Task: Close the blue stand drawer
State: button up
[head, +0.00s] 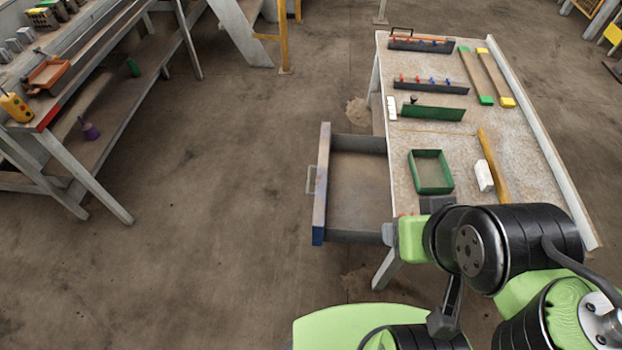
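The stand is a worn, pale-topped table (408,178) on the right side of the head view. Its drawer (357,182) is pulled out to the left and looks empty. The drawer front (322,200) is worn, with blue at its near end, and has a metal handle (311,180) on its outer face. My gripper (387,234) is at the near right corner of the drawer, by the table's left edge. My arm covers much of it, so I cannot tell if its fingers are open, or if it touches the drawer.
On the tabletop are a green open box (430,172), a white block (484,176), a yellow bar (493,165), a green rack (433,113) and several tool strips. A long workbench (75,70) stands at the left. The floor (220,190) between is clear.

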aim_at(360, 201)
jog(key=i+j+z, duration=0.2)
jog(key=j, duration=0.15)
jog(key=i+j+z, duration=0.15)
jog(key=j, duration=0.25)
jog(key=i+j+z, duration=0.2)
jog(key=j, duration=0.2)
jog(key=j+z, duration=0.15)
jog(key=j, duration=0.25)
jog(key=u, duration=0.5)
jog(key=i+u, duration=0.15)
jog(key=u, duration=0.35)
jog(key=i+u, duration=0.1)
jog(key=u, duration=0.4)
jog(key=i+u, duration=0.1)
jog(key=u, duration=0.85)
jog(key=i+l, duration=0.05)
jog(key=l, duration=0.05)
